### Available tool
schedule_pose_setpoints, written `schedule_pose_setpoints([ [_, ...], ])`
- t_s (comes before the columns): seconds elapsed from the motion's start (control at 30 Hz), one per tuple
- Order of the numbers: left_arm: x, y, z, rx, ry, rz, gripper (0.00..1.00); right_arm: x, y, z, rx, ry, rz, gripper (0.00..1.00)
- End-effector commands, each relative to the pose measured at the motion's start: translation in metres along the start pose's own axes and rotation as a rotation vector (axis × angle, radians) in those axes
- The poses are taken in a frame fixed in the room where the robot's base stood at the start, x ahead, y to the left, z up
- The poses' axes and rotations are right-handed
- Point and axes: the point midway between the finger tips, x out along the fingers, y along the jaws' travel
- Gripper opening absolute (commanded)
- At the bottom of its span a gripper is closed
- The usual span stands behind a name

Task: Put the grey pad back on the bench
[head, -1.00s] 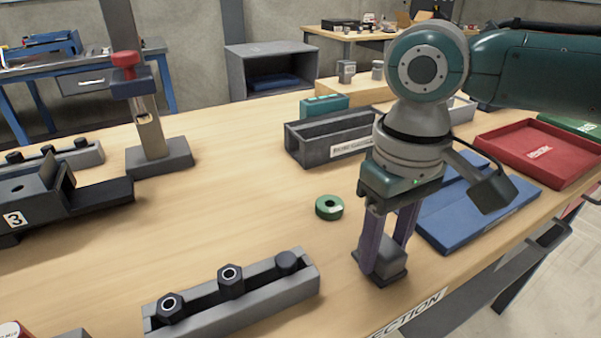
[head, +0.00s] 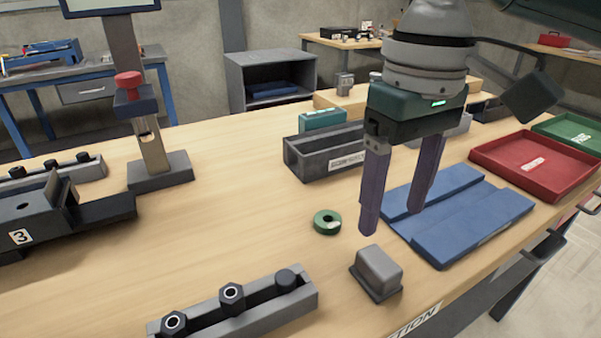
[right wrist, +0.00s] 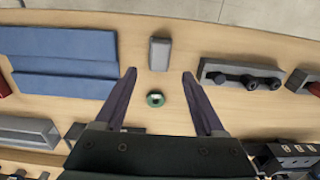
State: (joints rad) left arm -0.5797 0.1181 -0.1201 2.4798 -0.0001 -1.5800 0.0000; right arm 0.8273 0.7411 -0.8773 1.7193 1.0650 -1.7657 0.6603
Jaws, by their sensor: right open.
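The grey pad (head: 378,270), a small block with a flat flange at its base, rests upright on the wooden bench (head: 230,225) near its front edge. It also shows in the right wrist view (right wrist: 160,54). My right gripper (head: 392,215) is open and empty, raised above the bench and apart from the pad. In the right wrist view the open fingers (right wrist: 158,74) have only bare bench and a green ring between them. My left gripper is not in view.
The green ring (head: 327,222) lies left of the pad. A grey rail with black nuts (head: 240,305) is at the front left. A blue tray (head: 480,225) lies right, with a red tray (head: 560,165) beyond. A dark open bin (head: 305,160) stands behind.

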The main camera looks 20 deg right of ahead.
Motion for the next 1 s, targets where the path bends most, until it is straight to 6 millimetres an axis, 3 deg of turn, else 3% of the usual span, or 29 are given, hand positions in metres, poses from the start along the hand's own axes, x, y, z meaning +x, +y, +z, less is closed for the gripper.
schedule_pose_setpoints([
  [0.1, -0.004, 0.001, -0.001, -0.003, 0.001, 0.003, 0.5, -0.018, 0.0, -0.001, 0.001, 0.001, -0.001, 0.72],
  [0.23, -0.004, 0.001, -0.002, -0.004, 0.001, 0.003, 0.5, -0.02, -0.005, 0.002, -0.018, 0.002, -0.007, 0.72],
  [0.37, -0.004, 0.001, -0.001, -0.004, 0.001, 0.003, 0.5, 0.003, -0.033, 0.013, -0.119, 0.031, -0.047, 0.72],
  [0.5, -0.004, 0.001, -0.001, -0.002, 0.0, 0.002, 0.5, 0.035, -0.081, 0.038, -0.249, 0.123, -0.138, 0.72],
  [0.63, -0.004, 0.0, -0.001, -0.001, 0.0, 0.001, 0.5, 0.052, -0.108, 0.065, -0.276, 0.232, -0.199, 0.72],
  [0.77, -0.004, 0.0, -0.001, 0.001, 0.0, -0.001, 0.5, 0.061, -0.103, 0.093, -0.219, 0.309, -0.181, 0.72],
  [1.0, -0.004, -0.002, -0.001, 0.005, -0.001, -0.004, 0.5, 0.068, -0.057, 0.143, -0.107, 0.324, -0.026, 0.72],
])
